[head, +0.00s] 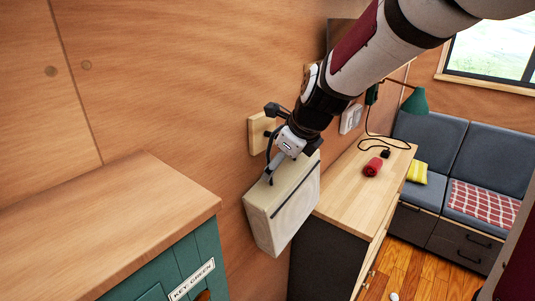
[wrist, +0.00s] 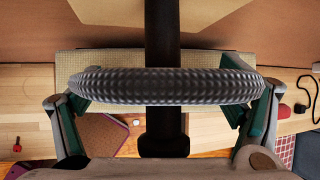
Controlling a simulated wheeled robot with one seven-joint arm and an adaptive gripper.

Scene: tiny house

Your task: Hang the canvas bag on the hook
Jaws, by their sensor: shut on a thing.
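The canvas bag (head: 277,218) is a beige, boxy bag hanging tilted beside the wall, with a dark strap. My gripper (head: 280,160) is shut on the bag's strap just above the bag. In the wrist view the ribbed strap (wrist: 120,86) spans between the two fingers and crosses over the black hook peg (wrist: 162,35). The bag's pale top (wrist: 68,62) lies beneath the peg. The hook's wooden plate (head: 256,136) is on the wall left of my gripper. Whether the strap rests on the peg is not clear.
A wood-topped green cabinet (head: 120,215) stands at the left. A wooden counter (head: 350,195) to the right carries a red roll (head: 373,167) and a black cord (head: 378,143). A grey sofa (head: 431,145) is at the back right. Wood floor (head: 415,277) is open at lower right.

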